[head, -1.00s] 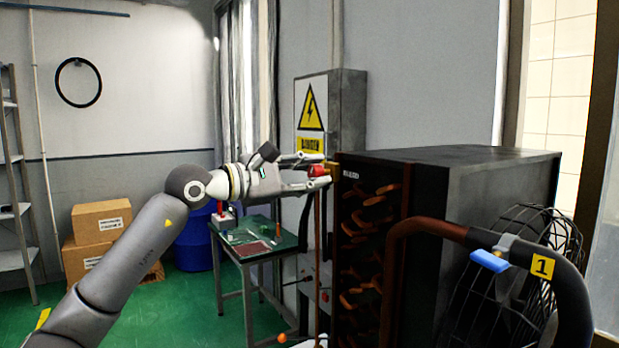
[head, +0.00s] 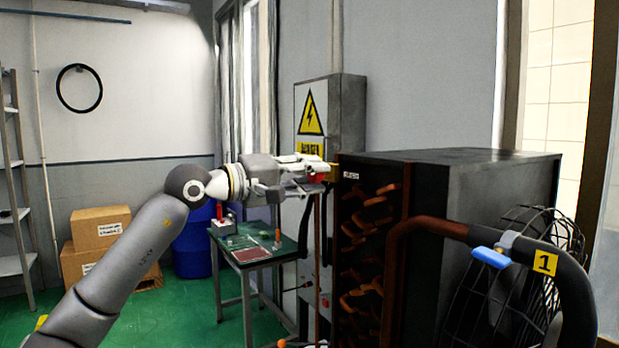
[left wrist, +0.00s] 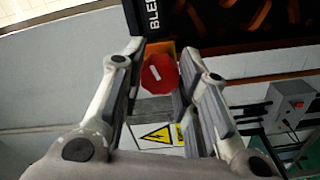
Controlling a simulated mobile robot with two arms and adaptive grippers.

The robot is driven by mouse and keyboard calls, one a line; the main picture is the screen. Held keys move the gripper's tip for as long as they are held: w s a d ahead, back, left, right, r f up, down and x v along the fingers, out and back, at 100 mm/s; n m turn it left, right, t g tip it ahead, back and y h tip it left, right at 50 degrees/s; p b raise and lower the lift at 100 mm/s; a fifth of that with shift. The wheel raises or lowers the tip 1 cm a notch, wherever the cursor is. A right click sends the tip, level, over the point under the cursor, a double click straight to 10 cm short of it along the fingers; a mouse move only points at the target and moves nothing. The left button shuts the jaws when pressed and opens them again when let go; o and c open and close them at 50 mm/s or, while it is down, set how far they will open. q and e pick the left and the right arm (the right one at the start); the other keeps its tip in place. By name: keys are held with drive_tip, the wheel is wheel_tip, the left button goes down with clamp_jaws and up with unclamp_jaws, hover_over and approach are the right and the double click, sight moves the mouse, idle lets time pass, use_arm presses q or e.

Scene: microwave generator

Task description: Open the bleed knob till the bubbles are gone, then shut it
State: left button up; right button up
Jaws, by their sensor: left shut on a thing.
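The red bleed knob (head: 316,177) sits at the top left edge of the dark cabinet (head: 470,190), beside a small white label. In the left wrist view the knob (left wrist: 158,73) is a red disc with a short white mark, lying slightly tilted between my fingers. A label starting "BLEE" is above it. My left gripper (head: 318,170) is shut on the knob; it also shows in the left wrist view (left wrist: 160,62). In the head view the fingers partly cover the knob. I cannot make out any bubbles. My right gripper is not in view.
Copper pipes (head: 368,235) run down the cabinet's open side. A thick pipe with a blue-handled valve (head: 490,257) and a fan cage (head: 540,220) stand front right. A grey electrical box (head: 345,115) is behind. A green-topped table (head: 265,250) stands behind my left arm.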

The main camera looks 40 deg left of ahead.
use_arm(q)
drive_tip(key=shift+f+m, duration=0.15)
drive_tip(key=shift+m, duration=1.55)
drive_tip(key=o, duration=1)
drive_tip(key=shift+v, duration=2.7)
approach(310, 176)
drive_tip(key=shift+v, duration=1.25)
drive_tip(key=shift+d, duration=0.15)
